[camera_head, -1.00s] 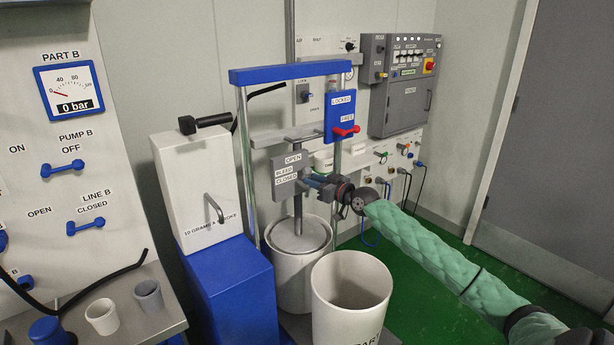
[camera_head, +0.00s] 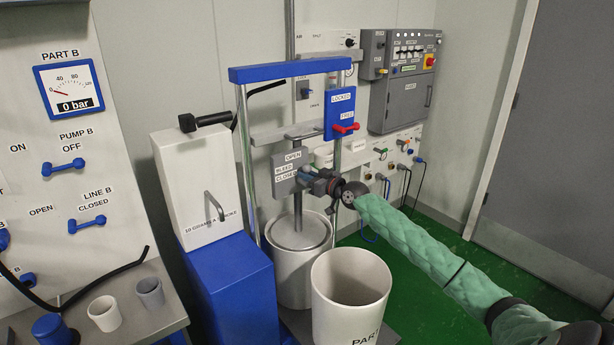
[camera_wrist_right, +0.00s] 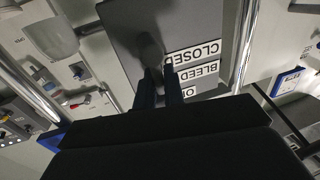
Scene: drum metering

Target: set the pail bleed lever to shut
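The pail bleed plate (camera_head: 286,178) is a grey panel on the pail's stem, with labels OPEN, BLEED and CLOSED from top to bottom. My right gripper (camera_head: 308,172) reaches in from the right, its fingertips close to this plate beside the labels. In the right wrist view the labels appear upside down, and my two dark fingers (camera_wrist_right: 158,78) stand a narrow gap apart. A blurred grey lever (camera_wrist_right: 150,48) shows at the fingertips, seemingly between them; whether they grip it is unclear. The lever's exact setting is hard to read. My left gripper is not in view.
The lidded pail (camera_head: 300,260) stands under the blue-topped frame (camera_head: 290,71). An open white bucket (camera_head: 350,300) is in front. A red lever (camera_head: 345,127) is on the blue LOCKED/FREE plate above my gripper. Green floor at right is free.

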